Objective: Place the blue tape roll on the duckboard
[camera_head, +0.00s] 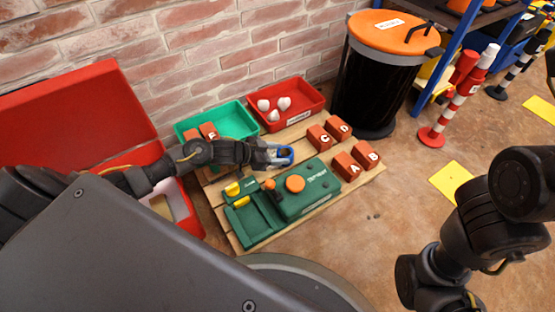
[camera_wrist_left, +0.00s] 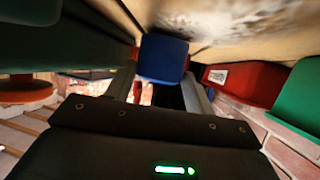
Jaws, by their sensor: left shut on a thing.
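The blue tape roll (camera_head: 286,152) is in the jaws of my left gripper (camera_head: 278,155), which is shut on it. The roll and jaws are over the middle of the wooden slatted duckboard (camera_head: 222,188); I cannot tell how high above the slats they are. In the left wrist view the blue tape roll (camera_wrist_left: 163,58) sits between the two fingers of my left gripper (camera_wrist_left: 162,85). On the right only dark links of my right arm show; its gripper is not in view.
A green tester (camera_head: 312,197) with an orange knob stands at the board's front. Red lettered blocks (camera_head: 346,166), a green bin (camera_head: 235,118) and a red bin (camera_head: 309,97) with white pieces are around it. A black drum (camera_head: 372,92) stands behind.

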